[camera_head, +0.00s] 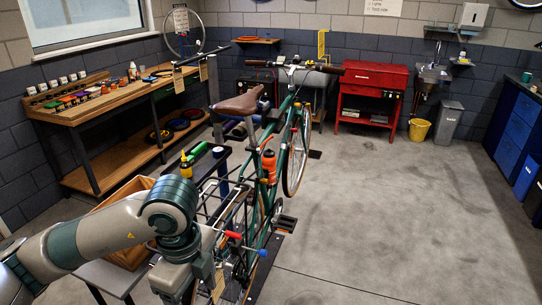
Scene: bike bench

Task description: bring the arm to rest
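My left arm (110,232) comes in from the lower left, bent at a green and beige joint, and reaches over the rear rack end of a green bicycle (283,145). The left gripper (190,285) points down at the bottom edge, by the bike's rear. Its fingertips are not clearly visible, so I cannot tell whether it is open or holds anything. My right arm and gripper are not in view. The bicycle stands upright with a brown saddle (239,104) and an orange bottle (268,166).
A wooden crate (125,255) and grey stool (112,277) are close beside my arm. A wooden workbench (115,98) runs along the left wall. A red tool cabinet (370,88), yellow bucket (419,130) and blue cabinets (513,130) stand farther back. Floor on the right is clear.

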